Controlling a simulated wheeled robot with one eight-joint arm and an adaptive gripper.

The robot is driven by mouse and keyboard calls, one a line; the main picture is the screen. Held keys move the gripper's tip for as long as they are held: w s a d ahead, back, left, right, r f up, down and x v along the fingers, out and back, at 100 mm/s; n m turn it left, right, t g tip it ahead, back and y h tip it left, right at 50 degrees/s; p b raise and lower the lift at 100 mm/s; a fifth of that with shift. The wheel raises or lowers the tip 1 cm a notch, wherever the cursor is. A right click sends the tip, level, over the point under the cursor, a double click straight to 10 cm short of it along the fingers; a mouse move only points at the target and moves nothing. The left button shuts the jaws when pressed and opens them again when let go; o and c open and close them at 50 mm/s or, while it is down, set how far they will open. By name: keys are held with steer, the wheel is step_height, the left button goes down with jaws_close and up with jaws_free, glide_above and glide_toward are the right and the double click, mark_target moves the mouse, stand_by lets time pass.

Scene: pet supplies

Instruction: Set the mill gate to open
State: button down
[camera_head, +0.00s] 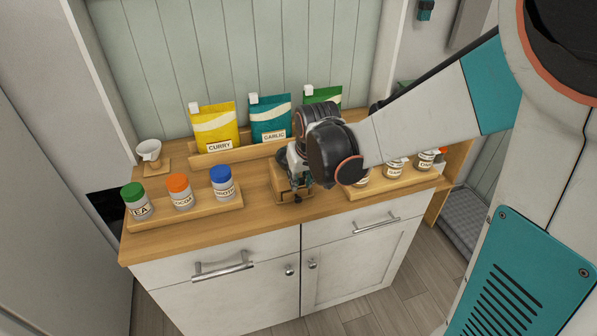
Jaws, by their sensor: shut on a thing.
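A small wooden block-like unit, which I take for the mill (281,180), stands in the middle of the counter, near its front edge. My gripper (298,181) reaches down over it from the right, at its upper right side. My gripper is shut on a small part there, apparently the mill gate. The fingers and my wrist hide the gate, so its position cannot be told.
A wooden tray (190,211) with several jars lies left, another tray (400,182) with jars right. Yellow, teal and green bags stand in a rack (227,154) behind. A white cup (149,149) is at the back left. Bare counter (257,215) shows between the trays.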

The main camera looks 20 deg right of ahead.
steer(key=c, duration=1.4)
jaws_free()
steer(key=shift+o, duration=0.2)
steer(key=v, duration=1.2)
steer(key=shift+s, duration=0.1)
steer(key=s+f+t, duration=0.1)
steer(key=s+t, duration=0.1)
steer(key=s, duration=1.4)
steer(key=shift+t, duration=0.3)
